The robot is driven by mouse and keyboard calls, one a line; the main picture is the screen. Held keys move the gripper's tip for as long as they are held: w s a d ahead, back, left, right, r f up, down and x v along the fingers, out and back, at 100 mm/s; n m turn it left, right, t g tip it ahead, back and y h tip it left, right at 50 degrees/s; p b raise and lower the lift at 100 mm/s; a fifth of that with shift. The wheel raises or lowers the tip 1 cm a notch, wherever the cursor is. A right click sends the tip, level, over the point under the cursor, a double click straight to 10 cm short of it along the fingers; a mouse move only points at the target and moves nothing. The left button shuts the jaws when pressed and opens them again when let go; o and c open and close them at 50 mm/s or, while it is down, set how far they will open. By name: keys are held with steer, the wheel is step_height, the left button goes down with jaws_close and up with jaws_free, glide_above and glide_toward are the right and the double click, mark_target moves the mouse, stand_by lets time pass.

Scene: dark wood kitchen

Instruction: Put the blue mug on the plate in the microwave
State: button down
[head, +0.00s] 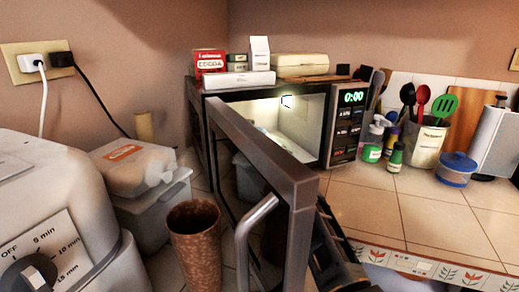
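The microwave (197,92) stands in the back corner with its door (262,150) swung open toward me. Its inside is lit, and a pale shape, perhaps the plate, shows low in it, mostly hidden by the door frame. I cannot make out a blue mug in this view. A dark ridged part (338,250), which looks like my arm or gripper, shows just right of the door's lower edge. Its fingertips cannot be made out, and I cannot tell whether it holds anything.
A brown cup (195,240) stands left of the door handle (245,235). Bottles, a utensil crock (428,146) and a blue-lidded jar (456,168) stand at the right. The tiled counter before them is clear.

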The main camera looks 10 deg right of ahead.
steer(key=shift+w, duration=0.15)
steer(key=shift+f, duration=0.15)
steer(key=c, duration=1.1)
jaws_free()
steer(key=s+d, duration=0.1)
steer(key=s, duration=1.1)
steer(key=shift+d, duration=0.4)
